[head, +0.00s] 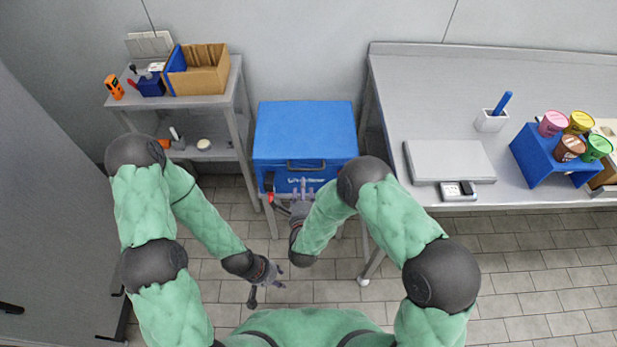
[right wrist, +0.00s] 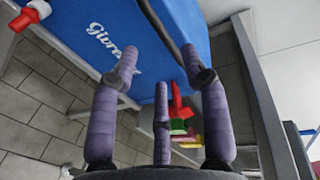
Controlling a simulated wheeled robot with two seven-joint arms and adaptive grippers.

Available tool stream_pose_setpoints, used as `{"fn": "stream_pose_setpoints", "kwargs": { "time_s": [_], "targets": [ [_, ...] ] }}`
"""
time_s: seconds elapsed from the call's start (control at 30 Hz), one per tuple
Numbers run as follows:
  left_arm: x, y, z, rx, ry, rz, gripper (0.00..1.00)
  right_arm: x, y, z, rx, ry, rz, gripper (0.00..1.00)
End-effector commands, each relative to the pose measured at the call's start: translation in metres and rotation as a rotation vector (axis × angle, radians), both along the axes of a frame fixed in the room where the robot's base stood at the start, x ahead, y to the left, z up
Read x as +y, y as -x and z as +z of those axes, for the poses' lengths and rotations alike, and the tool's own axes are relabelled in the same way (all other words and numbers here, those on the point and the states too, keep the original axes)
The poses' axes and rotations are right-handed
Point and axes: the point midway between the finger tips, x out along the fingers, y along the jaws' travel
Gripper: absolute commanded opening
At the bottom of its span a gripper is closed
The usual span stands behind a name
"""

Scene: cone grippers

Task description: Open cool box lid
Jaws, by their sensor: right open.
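The blue cool box (head: 305,130) stands on a small metal stand against the back wall, its lid shut. A dark handle (head: 306,166) crosses the front edge of the lid. My right gripper (head: 302,187) is open at the front of the box, just below the handle; in the right wrist view its purple fingers (right wrist: 160,68) are spread before the blue front (right wrist: 95,30) with white lettering, holding nothing. I cannot tell whether a finger touches the box. My left gripper (head: 268,283) hangs empty with fingers apart, low over the floor, away from the box.
A red tap (right wrist: 30,15) sticks out beside the box front. A shelf unit (head: 205,100) with a cardboard box (head: 205,75) stands left. A long metal counter (head: 430,115) stands right, with a scale (head: 448,160) and a blue cup holder (head: 545,160). Floor in front is clear.

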Motion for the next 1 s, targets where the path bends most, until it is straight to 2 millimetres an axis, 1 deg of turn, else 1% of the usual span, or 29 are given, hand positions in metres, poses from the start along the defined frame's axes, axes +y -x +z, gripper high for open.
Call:
{"fn": "stream_pose_setpoints", "kwargs": {
  "time_s": [0.3,0.5,0.7,1.0],
  "targets": [
    [0.000,0.000,-0.019,0.000,0.000,0.000,0.39,-0.001,-0.053,-0.015,0.002,0.000,-0.002,0.46],
    [0.000,0.000,-0.027,0.001,0.000,0.000,0.39,-0.001,-0.080,-0.020,0.003,0.002,0.000,0.46],
    [0.000,0.000,-0.030,0.001,0.000,0.000,0.39,-0.001,-0.093,-0.021,0.004,0.003,0.002,0.46],
    [0.000,0.000,-0.030,0.001,0.000,0.000,0.39,-0.001,-0.095,-0.021,0.005,0.004,0.002,0.46]
  ]
}}
